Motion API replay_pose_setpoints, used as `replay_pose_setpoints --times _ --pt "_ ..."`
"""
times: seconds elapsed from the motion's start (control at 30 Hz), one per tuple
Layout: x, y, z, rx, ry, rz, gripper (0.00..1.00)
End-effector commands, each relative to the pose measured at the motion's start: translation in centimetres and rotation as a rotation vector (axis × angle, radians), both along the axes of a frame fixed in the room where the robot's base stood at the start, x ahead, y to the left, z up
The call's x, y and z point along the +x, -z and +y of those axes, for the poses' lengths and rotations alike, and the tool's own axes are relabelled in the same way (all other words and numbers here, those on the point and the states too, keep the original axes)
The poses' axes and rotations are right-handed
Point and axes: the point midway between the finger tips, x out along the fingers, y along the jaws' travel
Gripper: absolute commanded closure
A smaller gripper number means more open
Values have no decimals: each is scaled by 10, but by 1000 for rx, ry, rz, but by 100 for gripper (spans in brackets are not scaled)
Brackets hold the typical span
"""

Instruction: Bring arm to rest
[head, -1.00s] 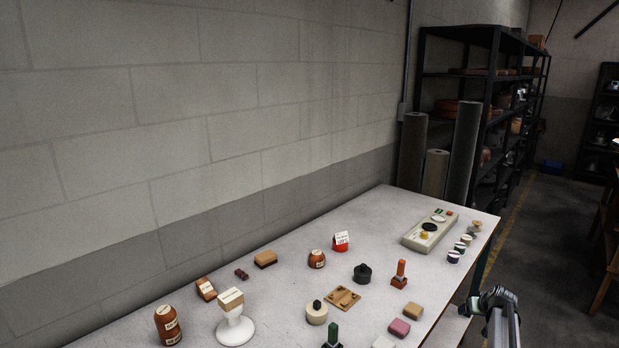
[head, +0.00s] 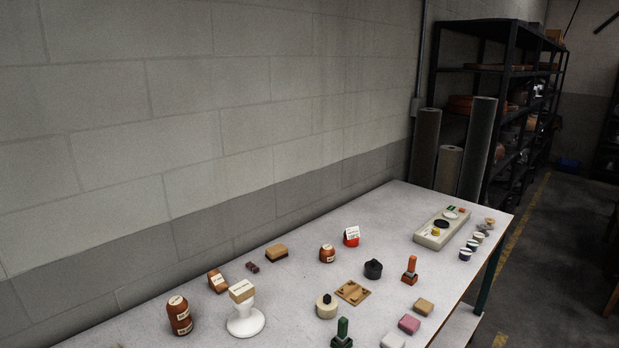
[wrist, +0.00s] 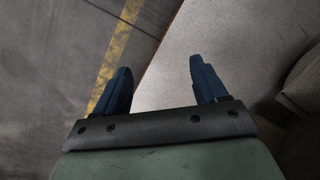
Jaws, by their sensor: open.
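My gripper (wrist: 158,88) shows in the wrist view with its two dark blue fingers spread apart and nothing between them. Below it in that view are the concrete floor on the left and the edge of a pale surface on the right. In the head view neither my gripper nor my arm shows. The white work table (head: 290,285) there carries several small items, and nothing touches them.
On the table stand a white stand with a block on top (head: 246,318), a brown jar (head: 179,316), a wooden board (head: 352,292) and a long pale tray (head: 428,238). Rolls (head: 476,150) and a dark shelf (head: 500,70) stand behind. Floor at right is clear.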

Motion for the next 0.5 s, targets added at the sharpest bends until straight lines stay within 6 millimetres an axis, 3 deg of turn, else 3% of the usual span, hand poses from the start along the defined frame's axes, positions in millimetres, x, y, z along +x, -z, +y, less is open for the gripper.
replay_pose_setpoints --times 0.03,0.3,0.5 --pt "-27 5 13 -2 -13 44 28" --pt "-142 23 55 -43 -66 257 28" --pt "-208 24 68 -84 -98 378 28"
